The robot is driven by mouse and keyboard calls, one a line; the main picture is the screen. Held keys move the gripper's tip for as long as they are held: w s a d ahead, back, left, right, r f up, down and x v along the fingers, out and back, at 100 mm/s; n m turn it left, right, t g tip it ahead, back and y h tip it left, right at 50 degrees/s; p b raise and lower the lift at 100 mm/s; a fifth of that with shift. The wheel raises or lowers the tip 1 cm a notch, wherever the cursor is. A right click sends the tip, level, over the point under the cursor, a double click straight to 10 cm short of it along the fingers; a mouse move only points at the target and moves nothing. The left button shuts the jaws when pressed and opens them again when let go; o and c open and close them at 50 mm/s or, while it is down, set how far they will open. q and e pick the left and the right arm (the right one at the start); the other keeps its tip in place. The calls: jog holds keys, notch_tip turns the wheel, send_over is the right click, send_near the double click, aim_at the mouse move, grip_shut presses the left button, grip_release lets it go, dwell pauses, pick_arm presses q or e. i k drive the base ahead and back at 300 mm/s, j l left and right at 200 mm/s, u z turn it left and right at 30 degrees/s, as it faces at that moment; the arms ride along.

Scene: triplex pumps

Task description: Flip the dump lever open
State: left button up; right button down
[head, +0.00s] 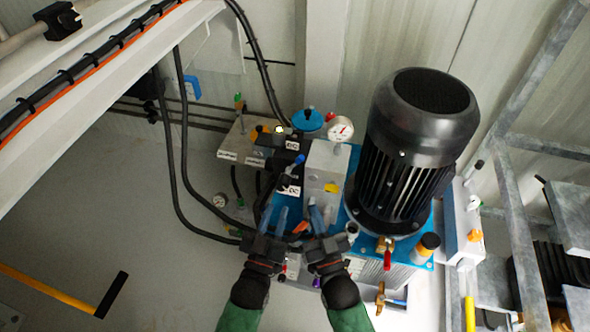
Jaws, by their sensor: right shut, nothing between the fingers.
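I cannot tell for sure which handle is the dump lever. Candidates on the pump unit are a red-handled brass valve (387,258) below the motor, a brass valve with a blue handle (391,301) lower down, and a blue-tipped lever (297,164) on the valve block. My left gripper (273,215) is over the front left of the unit, with a gap between its fingers, and it looks empty. My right gripper (320,211) is beside it, in front of the grey block, shut and empty. Both grippers hide part of the unit's front.
A large black motor (420,130) stands on the blue tank top, right of my grippers. A pressure gauge (340,129) sits behind the grey block (326,170). Black hoses (182,150) hang at left. A metal frame (520,220) stands at right. The floor at lower left is mostly clear.

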aim_at(387, 253)
jog(key=z, duration=0.95)
jog(key=k+l, duration=0.1)
jog(key=l, duration=0.2)
jog(key=k+l, duration=0.15)
jog(key=l, duration=0.15)
jog(key=k+l+u, duration=0.1)
jog(key=l, duration=0.2)
jog(key=k+l, duration=0.3)
jog(key=l, duration=0.15)
jog(key=k+l+z, duration=0.1)
jog(key=k+l, duration=0.2)
jog(key=k+l+z, duration=0.1)
jog(key=k+l, duration=0.2)
jog(key=l, duration=0.25)
